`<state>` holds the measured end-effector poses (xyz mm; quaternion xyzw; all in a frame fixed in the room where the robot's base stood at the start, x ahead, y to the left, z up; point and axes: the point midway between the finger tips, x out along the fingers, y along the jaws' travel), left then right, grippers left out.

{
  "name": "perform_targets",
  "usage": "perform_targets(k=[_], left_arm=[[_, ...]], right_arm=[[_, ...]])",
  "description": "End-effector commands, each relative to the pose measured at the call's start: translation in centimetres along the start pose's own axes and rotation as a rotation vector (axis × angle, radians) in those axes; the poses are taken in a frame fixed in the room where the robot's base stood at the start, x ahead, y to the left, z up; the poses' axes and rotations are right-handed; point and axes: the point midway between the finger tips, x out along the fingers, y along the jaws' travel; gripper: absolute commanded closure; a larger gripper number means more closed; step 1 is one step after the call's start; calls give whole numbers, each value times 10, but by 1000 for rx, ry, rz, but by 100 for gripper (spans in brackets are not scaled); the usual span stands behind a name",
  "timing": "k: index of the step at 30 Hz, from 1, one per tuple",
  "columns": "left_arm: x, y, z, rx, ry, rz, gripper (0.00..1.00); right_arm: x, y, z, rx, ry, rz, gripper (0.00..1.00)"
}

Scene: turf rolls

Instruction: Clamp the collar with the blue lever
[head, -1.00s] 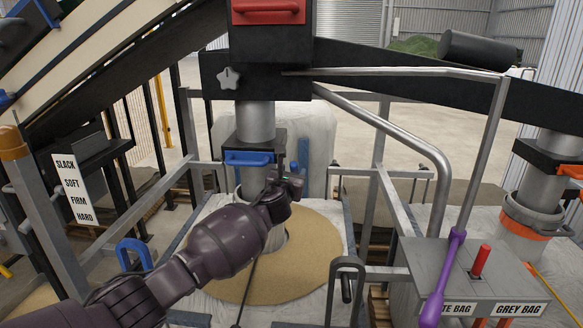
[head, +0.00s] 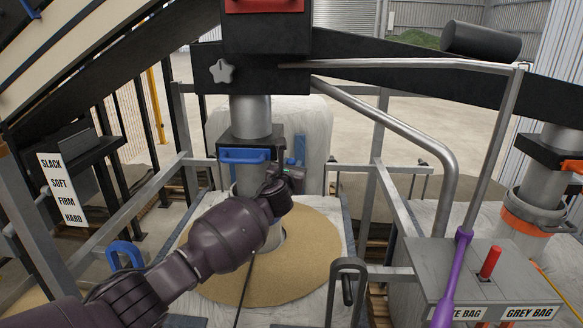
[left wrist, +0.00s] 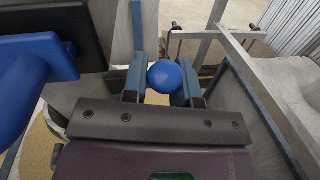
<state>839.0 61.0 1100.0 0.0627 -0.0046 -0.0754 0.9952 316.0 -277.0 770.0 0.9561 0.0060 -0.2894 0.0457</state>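The grey spout (head: 250,178) hangs in the middle of the head view, under a black gate with a blue handle (head: 244,155). My left gripper (head: 285,178) is at the spout's right side, and my wrist hides much of the collar area. In the left wrist view, the round blue knob of the lever (left wrist: 165,76) sits between the fingertips of my left gripper (left wrist: 164,82). The fingers appear to touch it on both sides. Part of a grey curved surface (left wrist: 62,92) shows left of the fingers; whether it is the collar is unclear. My right gripper is out of view.
Below the spout is a sand-coloured round area (head: 305,265) inside a grey frame. A control box (head: 480,275) with red and purple levers stands at right. Another spout with an orange collar (head: 535,220) is beyond it. A SLACK-to-HARD scale (head: 62,188) is at left.

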Motion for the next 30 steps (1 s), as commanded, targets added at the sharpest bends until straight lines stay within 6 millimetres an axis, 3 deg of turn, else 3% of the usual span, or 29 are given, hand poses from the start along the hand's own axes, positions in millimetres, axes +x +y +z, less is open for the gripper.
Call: perform_targets(k=[11, 16, 22, 30], left_arm=[[-1, -1, -3, 1, -9, 1, 100], [-4, -2, -10, 6, -44, 5, 100], [-9, -4, -24, 20, -125, 15, 100], [-18, -9, -43, 41, -273, 32, 100]], right_arm=[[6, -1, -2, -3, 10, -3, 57], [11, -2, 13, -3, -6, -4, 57], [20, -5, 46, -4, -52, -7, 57], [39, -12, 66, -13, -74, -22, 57]])
